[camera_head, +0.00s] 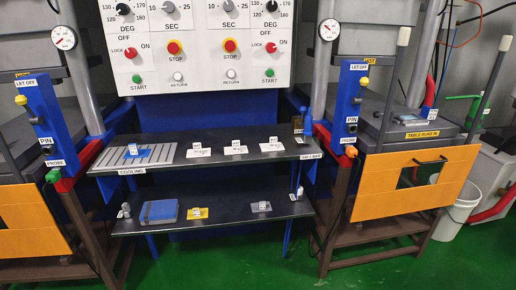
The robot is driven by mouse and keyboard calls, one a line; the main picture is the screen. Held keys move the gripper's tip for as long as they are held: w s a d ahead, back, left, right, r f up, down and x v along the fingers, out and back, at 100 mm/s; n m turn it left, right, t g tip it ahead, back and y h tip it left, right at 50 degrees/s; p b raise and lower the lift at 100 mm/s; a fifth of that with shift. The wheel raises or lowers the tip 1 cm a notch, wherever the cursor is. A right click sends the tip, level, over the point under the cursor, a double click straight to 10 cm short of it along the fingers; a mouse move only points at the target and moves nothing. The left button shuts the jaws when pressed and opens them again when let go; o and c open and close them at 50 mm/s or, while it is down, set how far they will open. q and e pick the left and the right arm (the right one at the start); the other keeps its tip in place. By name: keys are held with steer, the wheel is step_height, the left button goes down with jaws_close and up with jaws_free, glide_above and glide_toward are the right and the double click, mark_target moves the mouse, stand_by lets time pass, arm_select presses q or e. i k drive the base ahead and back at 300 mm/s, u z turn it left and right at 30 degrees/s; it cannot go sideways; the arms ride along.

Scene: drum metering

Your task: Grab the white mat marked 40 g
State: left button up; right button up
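Several pale mats with small labels lie in a row on the dark upper shelf (220,169). They are a left mat (199,153), a middle mat (236,150) and a right mat (272,147). Their printed labels are too small to read, so I cannot tell which is marked 40 g. Neither of my grippers shows in the head view.
A slatted cooling rack (107,158) with a blue piece (137,151) is left of the mats. The lower shelf holds a blue block (160,210), a yellow item (197,213) and a grey item (261,207). Presses with orange panels (400,184) flank the shelves.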

mark_target(236, 148)
steer(key=u, duration=1.1)
steer(key=i, duration=1.8)
steer(key=z, duration=1.1)
